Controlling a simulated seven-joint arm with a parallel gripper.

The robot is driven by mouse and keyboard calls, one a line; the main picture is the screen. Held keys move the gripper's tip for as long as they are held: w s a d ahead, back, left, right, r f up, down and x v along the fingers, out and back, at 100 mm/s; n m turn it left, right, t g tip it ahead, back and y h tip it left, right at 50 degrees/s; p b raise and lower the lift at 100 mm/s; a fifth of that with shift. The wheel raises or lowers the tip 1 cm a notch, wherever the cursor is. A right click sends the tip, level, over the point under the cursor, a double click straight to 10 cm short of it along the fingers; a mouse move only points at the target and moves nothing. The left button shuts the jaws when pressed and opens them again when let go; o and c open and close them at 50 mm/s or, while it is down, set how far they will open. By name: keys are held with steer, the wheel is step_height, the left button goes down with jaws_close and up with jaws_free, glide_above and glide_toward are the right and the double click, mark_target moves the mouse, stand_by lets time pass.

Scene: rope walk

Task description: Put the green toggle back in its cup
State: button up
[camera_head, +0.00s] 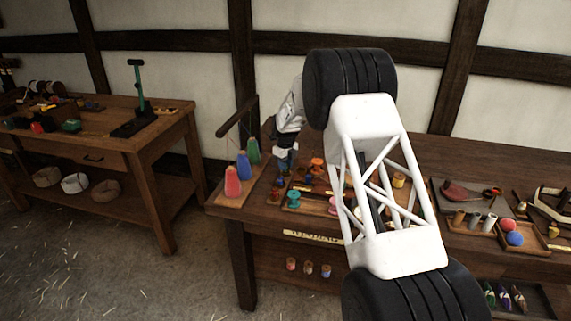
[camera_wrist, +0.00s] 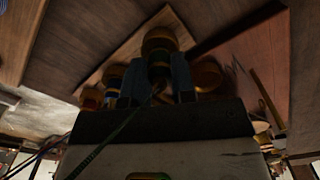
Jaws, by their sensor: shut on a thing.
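My gripper (camera_head: 284,167) is low over the left part of the middle bench in the head view, among small spools and cups. In the wrist view my gripper (camera_wrist: 157,88) has its two grey-blue fingers shut on a small dark piece, apparently the green toggle (camera_wrist: 158,72). A thin green cord runs from it down to the left across the gripper body. Round tan cups (camera_wrist: 208,76) stand beside and beyond the fingers. The wrist view is dark, so I cannot tell whether the toggle is inside a cup or above one.
Red, blue and green cones (camera_head: 232,182) stand at the bench's left end by a dark wooden post. A teal spool (camera_head: 293,199) and an orange spool (camera_head: 317,165) are near my gripper. My arm hides the bench middle.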

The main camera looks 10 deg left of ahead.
steer(key=shift+f, duration=0.45)
stand_by(0.7)
steer(key=o, duration=0.8)
steer(key=shift+o, duration=0.5)
steer(key=o, duration=0.3)
steer(key=shift+r, duration=0.1)
steer(key=shift+r, duration=3.9)
